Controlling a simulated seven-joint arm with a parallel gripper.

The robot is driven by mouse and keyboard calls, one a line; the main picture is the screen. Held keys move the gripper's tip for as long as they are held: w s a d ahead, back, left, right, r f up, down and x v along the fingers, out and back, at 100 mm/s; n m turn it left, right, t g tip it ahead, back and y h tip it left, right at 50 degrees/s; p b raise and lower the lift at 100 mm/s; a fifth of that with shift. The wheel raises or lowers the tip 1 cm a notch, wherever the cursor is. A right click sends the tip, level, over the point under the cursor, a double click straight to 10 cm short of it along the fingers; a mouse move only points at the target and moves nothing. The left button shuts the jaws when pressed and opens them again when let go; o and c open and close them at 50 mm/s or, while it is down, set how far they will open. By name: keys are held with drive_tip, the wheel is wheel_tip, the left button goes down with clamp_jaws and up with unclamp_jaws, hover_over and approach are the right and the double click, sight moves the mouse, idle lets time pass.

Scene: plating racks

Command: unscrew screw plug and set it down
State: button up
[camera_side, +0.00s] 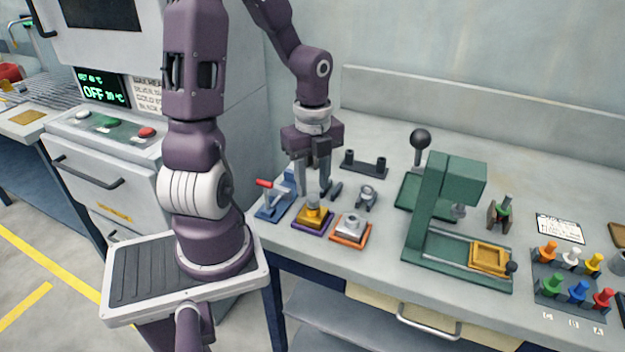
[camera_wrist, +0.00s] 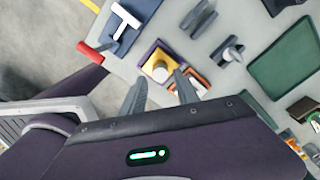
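A yellow block (camera_side: 313,218) sits on a purple base near the table's front left. In the wrist view, the yellow block (camera_wrist: 150,56) has a pale round piece (camera_wrist: 160,71) on top, which looks like a screw plug. A silver block (camera_side: 352,223) with a round top sits on an orange base just to the right. My gripper (camera_side: 319,196) points down over the yellow block. In the wrist view, my gripper (camera_wrist: 160,80) has its fingers apart, with the pale round piece showing between them. I cannot tell whether the fingertips touch it.
A blue toggle clamp with a red handle (camera_side: 264,183) stands close on the left. A small grey part (camera_side: 367,197) and a dark two-post stand (camera_side: 364,163) are behind. A green press (camera_side: 430,215) stands to the right, with coloured plugs (camera_side: 577,290) farther right.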

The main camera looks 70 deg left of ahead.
sight(312, 197)
drive_tip(key=shift+f, duration=1.8)
clamp_jaws()
drive_tip(key=shift+c, duration=2.3)
unclamp_jaws()
clamp_jaws()
drive_tip(key=n, duration=0.5)
drive_tip(key=shift+d, duration=0.1)
drive_tip(key=n, duration=0.4)
